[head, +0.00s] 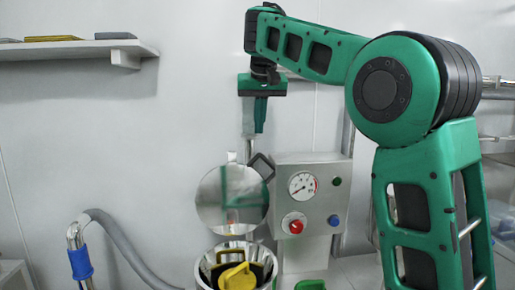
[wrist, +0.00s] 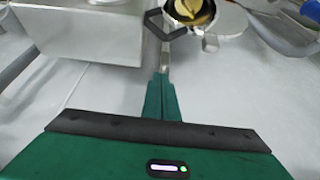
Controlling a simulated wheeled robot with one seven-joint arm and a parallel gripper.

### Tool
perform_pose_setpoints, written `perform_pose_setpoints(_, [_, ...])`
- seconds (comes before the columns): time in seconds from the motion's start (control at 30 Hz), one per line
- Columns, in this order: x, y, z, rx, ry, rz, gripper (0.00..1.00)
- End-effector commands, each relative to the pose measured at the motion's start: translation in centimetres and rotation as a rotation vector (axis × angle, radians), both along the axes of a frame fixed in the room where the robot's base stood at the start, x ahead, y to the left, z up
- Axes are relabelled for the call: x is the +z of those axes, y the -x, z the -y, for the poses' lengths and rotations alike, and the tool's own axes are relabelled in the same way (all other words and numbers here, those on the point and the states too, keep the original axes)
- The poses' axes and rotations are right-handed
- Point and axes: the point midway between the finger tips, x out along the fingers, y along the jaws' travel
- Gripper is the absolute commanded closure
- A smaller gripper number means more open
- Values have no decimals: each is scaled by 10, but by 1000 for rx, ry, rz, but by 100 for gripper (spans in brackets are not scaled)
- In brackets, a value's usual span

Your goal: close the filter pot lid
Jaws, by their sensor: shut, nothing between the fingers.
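The filter pot (head: 203,272) is a shiny metal pot at the bottom of the head view, with a yellow-handled part inside. Its round mirror-like lid (head: 228,205) stands open, upright above the back of the pot. A dark loop handle (head: 262,166) sticks out at the lid's upper right. In the wrist view the pot (wrist: 177,12), lid (wrist: 230,20) and handle (wrist: 152,22) are at the top. My gripper (head: 260,130) points down above the handle, apart from it in the head view. Its green fingers (wrist: 161,78) are together and empty.
A grey control box (head: 320,190) with a gauge, a red knob and a green button stands right of the lid. A grey hose (head: 125,250) with a blue-sleeved metal pipe is at the left. A wall shelf (head: 75,50) is at upper left.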

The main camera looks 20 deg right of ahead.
Motion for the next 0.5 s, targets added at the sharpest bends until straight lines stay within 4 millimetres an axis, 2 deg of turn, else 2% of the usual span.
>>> perform_pose_setpoints(0.43, [-58, -26, 6, -3, 1, -1, 100])
perform_pose_setpoints(0.5, [-58, -16, 2, 1, 0, 2, 100])
